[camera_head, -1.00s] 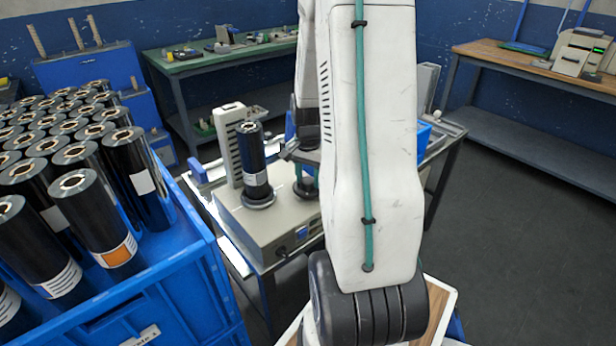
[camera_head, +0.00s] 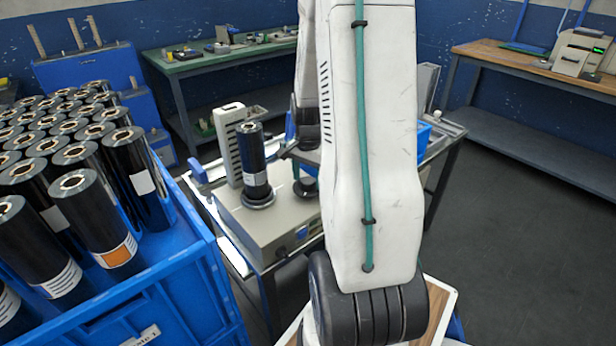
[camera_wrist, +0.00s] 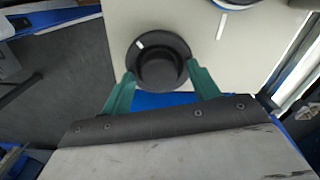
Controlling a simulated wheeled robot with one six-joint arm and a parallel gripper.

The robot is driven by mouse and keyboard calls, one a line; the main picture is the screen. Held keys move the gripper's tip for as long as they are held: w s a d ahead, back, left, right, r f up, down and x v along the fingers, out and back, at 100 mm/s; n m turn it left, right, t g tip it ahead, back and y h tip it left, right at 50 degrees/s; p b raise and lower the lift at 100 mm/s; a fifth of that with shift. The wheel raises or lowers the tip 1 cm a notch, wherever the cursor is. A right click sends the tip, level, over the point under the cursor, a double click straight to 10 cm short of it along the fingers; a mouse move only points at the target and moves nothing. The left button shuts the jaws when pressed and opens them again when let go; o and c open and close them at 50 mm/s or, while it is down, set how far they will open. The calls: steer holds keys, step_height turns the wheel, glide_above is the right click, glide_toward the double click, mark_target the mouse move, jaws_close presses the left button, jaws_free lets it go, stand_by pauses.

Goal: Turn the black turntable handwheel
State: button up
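The black turntable handwheel (camera_wrist: 160,62) is a round dark knob with a white mark at its upper left in the wrist view. It also shows on the machine's top in the head view (camera_head: 306,188), partly behind my arm. My gripper (camera_wrist: 161,70) is open, its two green fingers apart. The fingertips lie at the left and right of the handwheel's lower half in the wrist view; I cannot tell whether they touch it. In the head view one green fingertip shows above the handwheel, and the rest of the gripper is mostly hidden.
The beige machine (camera_head: 265,232) carries a black film roll (camera_head: 252,160) on a round base, left of the handwheel, with a grey slotted upright (camera_head: 230,145) behind it. A blue crate (camera_head: 185,285) of several black rolls stands at the left. Floor at the right is clear.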

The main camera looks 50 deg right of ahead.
mark_target(310, 193)
step_height(310, 193, up, 8)
steer(key=shift+f, duration=0.1)
stand_by(0.5)
stand_by(0.5)
steer(key=s+a+r+n, duration=0.4)
steer(key=a+n, duration=0.2)
steer(key=a, duration=0.4)
steer(key=s+a+r+n+t, duration=0.1)
steer(key=s+a+r+n, duration=0.3)
steer(key=a, duration=0.6)
steer(key=s+a+r+n, duration=0.5)
steer(key=a+r+n, duration=0.1)
steer(key=a, duration=0.5)
steer(key=shift+r+n, duration=0.2)
steer(key=shift+n, duration=0.6)
